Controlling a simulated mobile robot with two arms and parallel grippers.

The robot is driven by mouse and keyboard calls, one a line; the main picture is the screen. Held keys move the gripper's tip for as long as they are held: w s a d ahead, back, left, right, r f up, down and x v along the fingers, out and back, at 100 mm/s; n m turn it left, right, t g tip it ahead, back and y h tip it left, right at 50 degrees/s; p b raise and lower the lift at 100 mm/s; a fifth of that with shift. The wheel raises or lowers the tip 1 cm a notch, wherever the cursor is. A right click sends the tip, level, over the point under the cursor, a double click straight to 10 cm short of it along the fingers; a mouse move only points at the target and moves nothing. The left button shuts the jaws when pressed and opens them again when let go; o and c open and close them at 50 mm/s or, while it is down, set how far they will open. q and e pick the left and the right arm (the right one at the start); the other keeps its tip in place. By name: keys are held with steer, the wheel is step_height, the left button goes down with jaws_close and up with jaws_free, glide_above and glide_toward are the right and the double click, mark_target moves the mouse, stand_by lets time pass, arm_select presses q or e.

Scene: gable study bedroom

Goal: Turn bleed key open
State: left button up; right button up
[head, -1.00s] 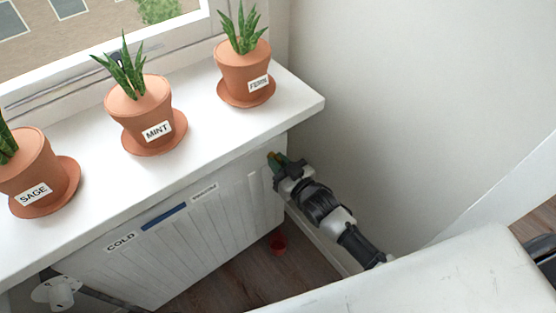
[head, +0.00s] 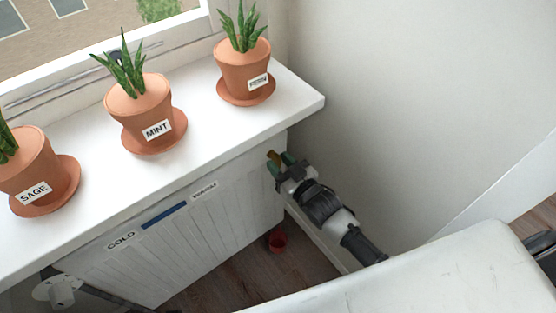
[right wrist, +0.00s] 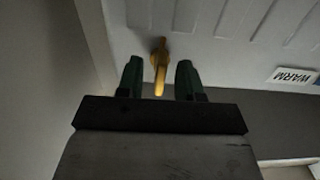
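The brass bleed key (right wrist: 159,68) sticks out from the white ribbed radiator (head: 200,240), at its right end just under the sill. It also shows in the head view (head: 273,156), partly covered by my gripper. My right gripper (right wrist: 159,78) has its two green fingers on either side of the key, with a visible gap on each side. It is open and holds nothing. The right gripper also shows in the head view (head: 280,164). The radiator carries a COLD label (head: 121,241), a blue strip (head: 164,216) and a WARM label (right wrist: 293,76).
Potted plants labelled SAGE (head: 33,170), MINT (head: 138,115) and a third (head: 243,72) stand on the white sill (head: 215,130) above. A small red cup (head: 278,241) sits on the floor below. A wall (head: 400,100) is close on the right.

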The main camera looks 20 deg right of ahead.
arm_select(q)
steer(key=s+f, duration=0.1)
steer(key=f, duration=0.1)
steer(key=s+f+p, duration=0.1)
steer(key=shift+s+a+f, duration=0.15)
steer(key=shift+f, duration=0.2)
arm_select(e)
steer(key=v, duration=1)
